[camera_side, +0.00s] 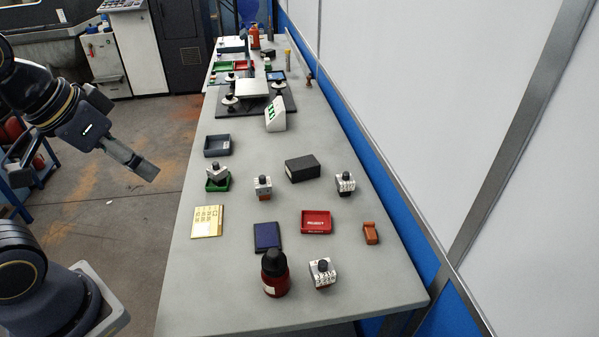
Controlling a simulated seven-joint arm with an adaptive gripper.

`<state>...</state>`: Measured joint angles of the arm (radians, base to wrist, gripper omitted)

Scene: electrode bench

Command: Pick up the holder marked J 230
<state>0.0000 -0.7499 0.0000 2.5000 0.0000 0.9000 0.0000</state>
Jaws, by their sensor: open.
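Several electrode holders, pale blocks with dark tops, stand on the grey bench (375,285). One holder (217,170) sits tilted on a green tray (218,186) at the left. Another holder (263,187) stands near the middle, one holder (345,184) at the right, and one holder (323,273) at the near end. Their markings are too small to read, so I cannot tell which is J 230. My gripper (148,171) is open and empty, in the air left of the bench, apart from every holder.
A green-marked white block (276,115) stands farther back. A wall runs along the right.

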